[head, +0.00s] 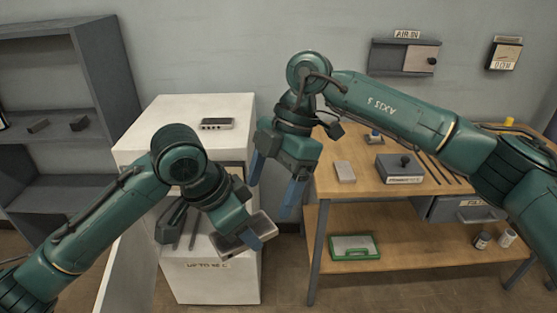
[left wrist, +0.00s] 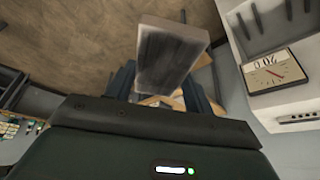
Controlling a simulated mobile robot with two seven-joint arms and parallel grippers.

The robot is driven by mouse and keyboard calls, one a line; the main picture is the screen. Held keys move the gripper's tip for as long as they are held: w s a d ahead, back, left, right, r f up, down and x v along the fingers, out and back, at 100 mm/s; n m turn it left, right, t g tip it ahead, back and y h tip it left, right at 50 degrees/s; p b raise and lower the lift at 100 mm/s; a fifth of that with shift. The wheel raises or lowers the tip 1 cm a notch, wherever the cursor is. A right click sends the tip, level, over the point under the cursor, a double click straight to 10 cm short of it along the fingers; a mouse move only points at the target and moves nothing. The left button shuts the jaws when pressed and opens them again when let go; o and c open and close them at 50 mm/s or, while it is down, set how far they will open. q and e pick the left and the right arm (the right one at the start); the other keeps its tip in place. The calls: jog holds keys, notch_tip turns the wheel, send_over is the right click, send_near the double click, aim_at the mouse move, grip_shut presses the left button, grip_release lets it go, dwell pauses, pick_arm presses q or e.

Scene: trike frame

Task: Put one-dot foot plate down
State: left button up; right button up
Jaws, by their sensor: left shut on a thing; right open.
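My left gripper (head: 246,240) is shut on a flat grey plate (head: 238,229), held tilted in the air in front of the white cabinet. The plate also shows in the left wrist view (left wrist: 170,57), between the blue fingers, with a dark streaked face. I see no dot on it, so I cannot tell from its marks whether it is the one-dot foot plate. My right gripper (head: 275,184) is open and empty, its blue fingers pointing down between the cabinet and the bench, above and to the right of the left gripper.
The white cabinet (head: 150,130) carries a small dark-topped device (head: 217,124). The wooden bench (head: 335,193) holds a pale block (head: 345,172) and a grey box with a knob (head: 400,169). A green-rimmed tray (head: 354,248) lies on its lower shelf. A dark shelf unit (head: 100,75) stands left.

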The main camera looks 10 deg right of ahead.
aim_at(257, 225)
jog(key=x, duration=0.5)
jog(key=shift+s+a+f, duration=0.1)
jog(key=shift+a+f, duration=0.05)
jog(key=shift+f, duration=0.15)
jog(key=c, duration=0.9)
jog(key=o, duration=0.9)
